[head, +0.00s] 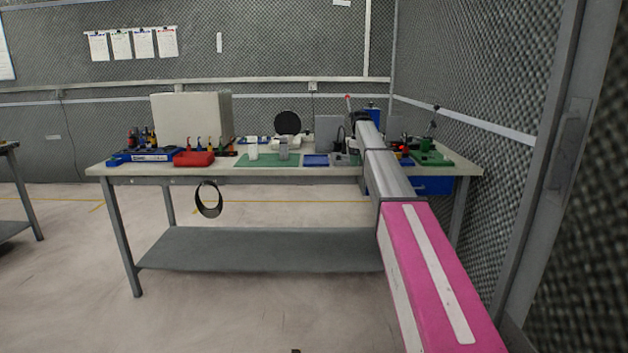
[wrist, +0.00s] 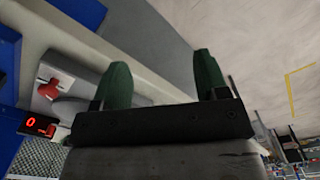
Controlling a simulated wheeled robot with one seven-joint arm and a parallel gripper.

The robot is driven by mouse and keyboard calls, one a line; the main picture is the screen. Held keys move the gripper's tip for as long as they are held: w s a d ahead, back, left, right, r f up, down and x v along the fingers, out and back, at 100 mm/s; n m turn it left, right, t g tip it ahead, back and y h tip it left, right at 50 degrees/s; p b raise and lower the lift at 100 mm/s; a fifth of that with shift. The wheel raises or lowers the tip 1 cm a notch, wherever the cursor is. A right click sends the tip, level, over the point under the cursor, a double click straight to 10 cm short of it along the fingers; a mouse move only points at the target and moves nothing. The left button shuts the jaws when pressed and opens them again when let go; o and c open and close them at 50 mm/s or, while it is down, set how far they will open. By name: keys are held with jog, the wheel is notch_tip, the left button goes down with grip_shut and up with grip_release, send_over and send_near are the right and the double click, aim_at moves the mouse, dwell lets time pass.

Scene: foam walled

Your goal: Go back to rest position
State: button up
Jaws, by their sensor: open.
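My arm (head: 430,270) reaches forward from the lower right of the head view to the right part of the workbench (head: 112,171). Its far end overlaps the items there, and my gripper's fingers cannot be made out in that view. In the wrist view my gripper (wrist: 160,79) shows two green-padded fingers, wide apart, with nothing held between them. Beyond the fingers are the pale bench edge and grey floor. A red knob-like part (wrist: 50,87) and a red digital display (wrist: 36,122) lie left of the fingers.
The bench holds a red bin (head: 193,159), a blue tray (head: 140,156), a green mat (head: 262,160), a pale box (head: 190,119) and a green-based device (head: 432,155). A dark ring (head: 208,200) hangs below the front edge. Mesh wall (head: 480,80) stands close on the right.

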jog(key=s+f+m, duration=0.6)
jog(key=s+f, duration=1.8)
jog(key=s+f+m, duration=0.2)
jog(key=s+f, duration=0.4)
jog(key=s, duration=0.6)
jog(key=s+f+m, duration=0.3)
jog(key=s+f, duration=0.3)
jog(key=s, duration=0.7)
jog(key=shift+s+a, duration=0.2)
jog(key=shift+s, duration=0.1)
jog(key=shift+w, duration=0.15)
